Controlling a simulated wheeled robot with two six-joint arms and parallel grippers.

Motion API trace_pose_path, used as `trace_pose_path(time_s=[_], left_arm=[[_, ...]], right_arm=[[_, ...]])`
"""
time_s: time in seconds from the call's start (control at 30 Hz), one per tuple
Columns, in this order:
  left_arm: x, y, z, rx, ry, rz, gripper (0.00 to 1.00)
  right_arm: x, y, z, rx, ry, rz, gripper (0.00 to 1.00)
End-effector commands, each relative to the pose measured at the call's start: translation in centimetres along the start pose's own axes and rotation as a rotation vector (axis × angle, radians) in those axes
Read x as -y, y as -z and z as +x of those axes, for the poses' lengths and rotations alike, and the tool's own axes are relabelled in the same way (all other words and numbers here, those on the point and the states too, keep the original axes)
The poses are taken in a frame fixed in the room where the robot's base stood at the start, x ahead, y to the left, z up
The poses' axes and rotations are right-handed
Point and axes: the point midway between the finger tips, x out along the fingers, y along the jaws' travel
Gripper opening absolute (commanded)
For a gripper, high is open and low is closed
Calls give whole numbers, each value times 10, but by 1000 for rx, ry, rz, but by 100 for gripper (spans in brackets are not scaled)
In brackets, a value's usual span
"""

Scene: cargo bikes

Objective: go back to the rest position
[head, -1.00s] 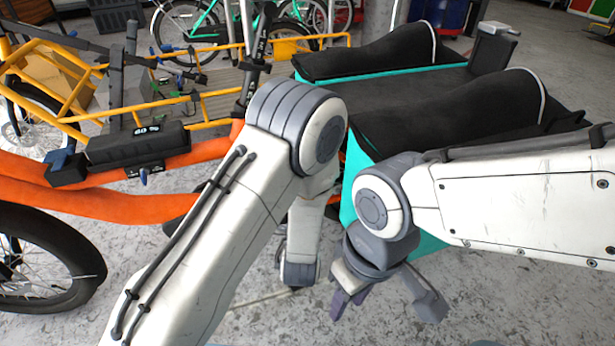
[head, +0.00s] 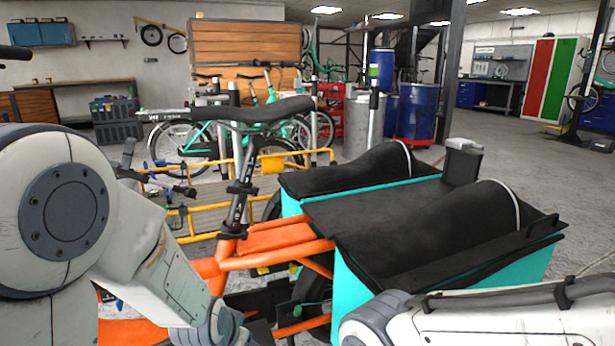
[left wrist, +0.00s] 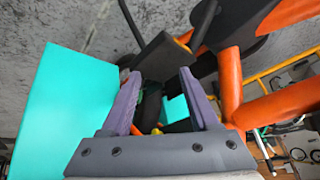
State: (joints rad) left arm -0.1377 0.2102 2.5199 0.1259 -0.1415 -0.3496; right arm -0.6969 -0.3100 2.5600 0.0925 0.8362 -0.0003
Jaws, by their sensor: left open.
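My left gripper (left wrist: 160,78) shows in the left wrist view with its two purple-grey fingers apart and nothing between them. Beyond the fingers are an orange bike frame tube (left wrist: 228,80) and a teal panel (left wrist: 68,105); I cannot tell the exact gap. In the head view my left arm comes down from the left edge, and its gripper is below the frame. My right arm crosses the bottom right corner, and its gripper is out of view.
An orange cargo bike (head: 275,238) with a black saddle (head: 252,110) stands close ahead. Its teal box (head: 350,290) has a black cover (head: 400,205). A yellow rack (head: 205,185) is behind it. Open floor (head: 565,185) lies at right.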

Motion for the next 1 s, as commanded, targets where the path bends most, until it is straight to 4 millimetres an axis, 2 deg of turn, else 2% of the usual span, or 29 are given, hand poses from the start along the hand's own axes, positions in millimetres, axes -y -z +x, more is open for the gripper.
trace_pose_path(time_s=[0.1, 0.47, 0.7, 1.0], left_arm=[[7, -21, -17, 87, -13, -99, 61], [20, -78, -63, 316, -1, -344, 61], [-21, -62, -104, 352, -68, -225, 61], [-73, -52, -160, 393, -159, -46, 61]], right_arm=[[0, 0, 0, 0, 0, 0, 40], [0, 0, 0, 0, 0, 0, 40], [2, 1, -24, 0, 0, 0, 40], [4, 3, -52, 0, 0, 0, 40]])
